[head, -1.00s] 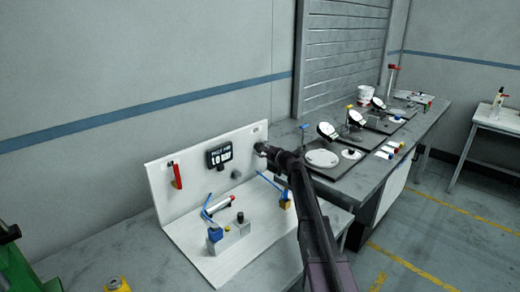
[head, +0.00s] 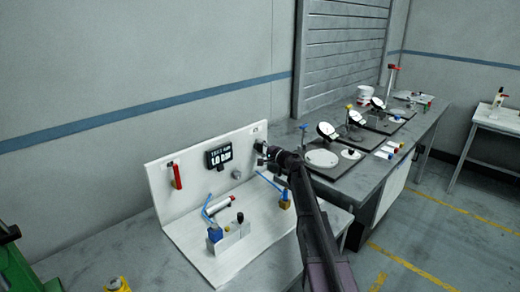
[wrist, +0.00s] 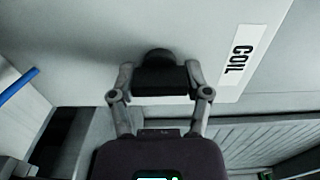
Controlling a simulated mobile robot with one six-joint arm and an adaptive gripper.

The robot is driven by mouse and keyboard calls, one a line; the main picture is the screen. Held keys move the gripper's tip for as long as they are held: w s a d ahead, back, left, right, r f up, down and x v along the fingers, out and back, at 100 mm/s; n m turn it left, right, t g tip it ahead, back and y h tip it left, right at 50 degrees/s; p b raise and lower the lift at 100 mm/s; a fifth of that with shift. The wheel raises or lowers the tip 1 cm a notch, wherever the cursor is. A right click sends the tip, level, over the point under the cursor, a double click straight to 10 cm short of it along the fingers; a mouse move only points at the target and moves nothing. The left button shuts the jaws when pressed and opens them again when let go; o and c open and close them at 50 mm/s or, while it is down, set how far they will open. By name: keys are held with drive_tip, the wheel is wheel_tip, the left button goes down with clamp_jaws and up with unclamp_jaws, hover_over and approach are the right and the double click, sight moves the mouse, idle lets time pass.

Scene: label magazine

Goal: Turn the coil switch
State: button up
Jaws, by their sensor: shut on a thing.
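The coil switch (wrist: 157,56) is a dark round knob on the white upright panel, next to a label reading COIL (wrist: 238,62) in the wrist view. My gripper (wrist: 160,82) is shut on the knob, with a finger on each side of it. In the head view my gripper (head: 268,155) is at the right end of the panel (head: 200,190), and my arm hides most of the knob there.
A black display (head: 218,157), a red handle (head: 176,175) and a grey knob (head: 236,174) are on the panel. A grey block with a blue part (head: 214,233) stands on its base. Dial gauges (head: 326,130) stand on the bench to the right.

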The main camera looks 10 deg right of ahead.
idle(0.3)
drive_tip(key=o, duration=1.2)
drive_tip(key=shift+c, duration=0.2)
drive_tip(key=shift+s, duration=0.1)
drive_tip(key=v, duration=1.1)
drive_tip(key=shift+s+d, duration=0.25)
drive_tip(key=shift+s, duration=0.05)
